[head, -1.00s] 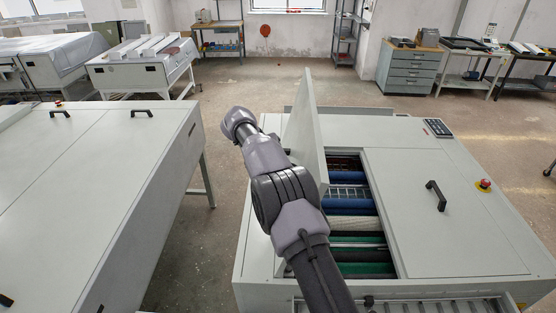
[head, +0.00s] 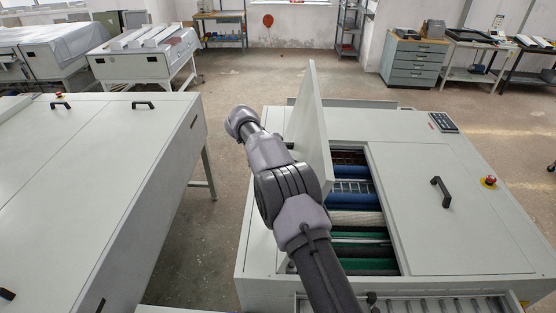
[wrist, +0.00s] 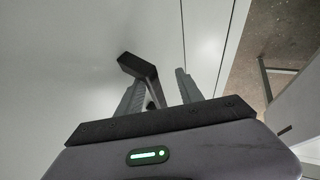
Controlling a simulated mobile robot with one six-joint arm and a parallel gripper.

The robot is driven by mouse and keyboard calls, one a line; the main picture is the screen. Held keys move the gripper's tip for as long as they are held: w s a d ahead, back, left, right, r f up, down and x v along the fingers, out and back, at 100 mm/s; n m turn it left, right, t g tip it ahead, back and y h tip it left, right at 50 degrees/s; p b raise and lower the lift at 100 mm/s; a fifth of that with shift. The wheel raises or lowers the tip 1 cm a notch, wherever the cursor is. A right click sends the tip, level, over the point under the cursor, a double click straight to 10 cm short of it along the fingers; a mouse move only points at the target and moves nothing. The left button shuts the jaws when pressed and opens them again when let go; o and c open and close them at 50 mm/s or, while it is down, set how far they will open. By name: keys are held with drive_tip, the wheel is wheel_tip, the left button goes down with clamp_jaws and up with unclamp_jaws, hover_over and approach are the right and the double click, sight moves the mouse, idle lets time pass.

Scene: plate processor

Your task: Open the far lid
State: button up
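The raised lid (head: 313,135) of the right-hand plate processor stands nearly upright, with rollers showing in the opening beside it. My arm reaches up along the lid's left side. A black handle (wrist: 138,66) lies between and beyond the fingers, close to the left one, with a gap to the right one. Whether a finger touches it, I cannot tell.
A closed lid (head: 450,215) with a black handle (head: 440,191) lies right of the opening. A red stop button (head: 489,181) and a keypad (head: 443,122) are on the same machine. Another pale machine (head: 90,200) stands at left, with a floor gap between (head: 195,250).

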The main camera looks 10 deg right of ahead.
drive_tip(key=shift+s+f, duration=0.2)
drive_tip(key=shift+f, duration=0.1)
